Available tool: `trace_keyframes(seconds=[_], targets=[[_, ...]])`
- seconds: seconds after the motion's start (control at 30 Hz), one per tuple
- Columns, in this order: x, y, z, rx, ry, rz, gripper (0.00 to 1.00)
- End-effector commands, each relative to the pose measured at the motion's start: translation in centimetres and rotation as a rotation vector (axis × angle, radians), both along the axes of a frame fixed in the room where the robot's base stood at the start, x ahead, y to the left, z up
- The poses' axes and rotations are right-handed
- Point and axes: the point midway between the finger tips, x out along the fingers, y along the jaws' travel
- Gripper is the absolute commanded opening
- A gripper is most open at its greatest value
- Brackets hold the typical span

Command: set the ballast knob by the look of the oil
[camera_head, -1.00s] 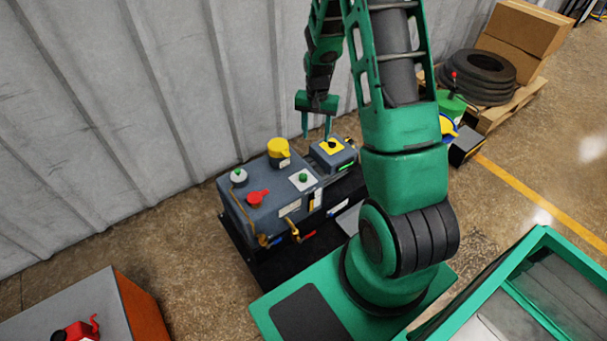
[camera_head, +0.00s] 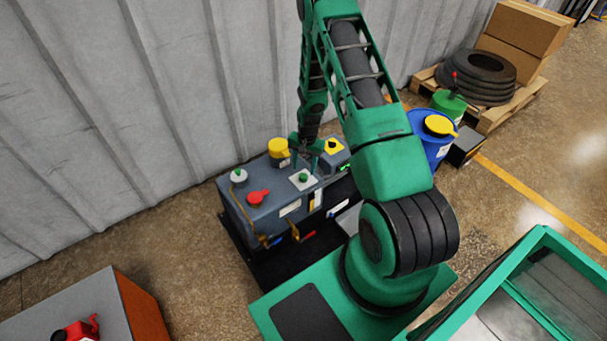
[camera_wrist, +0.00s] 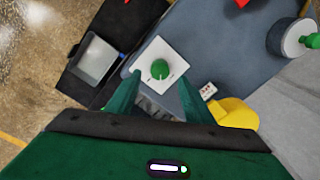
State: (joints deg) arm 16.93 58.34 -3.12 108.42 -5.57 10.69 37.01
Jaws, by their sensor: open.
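The grey-blue pump unit (camera_head: 268,212) stands on a black base by the wall. On its top a green knob sits on a white square plate (camera_head: 303,181); in the wrist view the green knob (camera_wrist: 160,69) is beyond the fingertips, with small marks on its plate (camera_wrist: 172,83). Another green knob (camera_head: 238,174) on a white round base stands at the top left. My gripper (camera_head: 307,164) is open and empty, close above the square plate; in the wrist view its two fingers (camera_wrist: 158,85) point towards the plate. An oil sight glass cannot be made out clearly.
A red cap (camera_head: 258,197) and a yellow cap (camera_head: 278,148) rise from the unit near my gripper. A black knob on a yellow plate (camera_head: 334,146) is at its right. Brass taps (camera_head: 266,240) stick out in front. A blue drum (camera_head: 432,145) stands right.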

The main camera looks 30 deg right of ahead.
Motion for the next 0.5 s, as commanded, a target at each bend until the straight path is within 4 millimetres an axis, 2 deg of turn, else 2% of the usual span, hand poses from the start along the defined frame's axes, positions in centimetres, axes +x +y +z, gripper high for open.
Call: trace_keyframes(seconds=[0.03, 0.2, 0.5], targets=[[0.0, 0.0, -1.0, 0.000, 0.001, 0.000, 0.47], [0.1, 0.1, -3.1, 0.000, 0.000, 0.000, 0.47], [0.2, 0.1, -4.6, -0.001, -0.001, 0.000, 0.47]])
